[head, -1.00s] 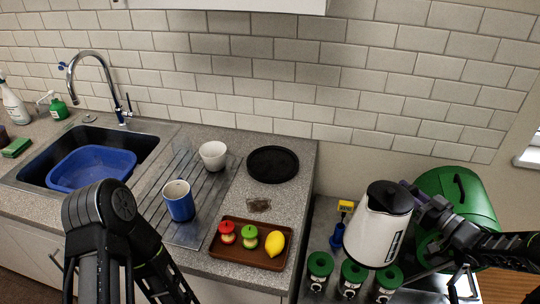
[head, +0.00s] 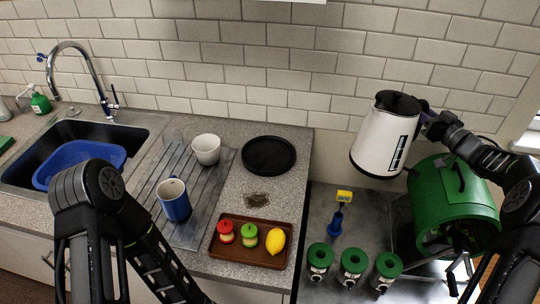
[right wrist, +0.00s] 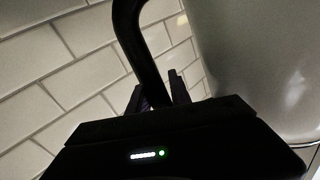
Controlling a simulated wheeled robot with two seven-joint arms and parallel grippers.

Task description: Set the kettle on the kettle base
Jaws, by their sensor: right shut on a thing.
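The white kettle (head: 381,140) with a black lid hangs in the air at the right of the head view, slightly tilted, above the lower metal surface. My right gripper (head: 427,118) is shut on its handle. In the right wrist view, the dark handle (right wrist: 130,35) runs down between the fingers (right wrist: 158,98), and the kettle's pale body (right wrist: 255,60) fills the right side. The round black kettle base (head: 269,155) lies on the counter near the wall, left of the kettle, with nothing on it. My left arm shows at the lower left; its gripper is out of the picture.
A green drum (head: 455,207) and several green-lidded jars (head: 352,262) are below the kettle.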

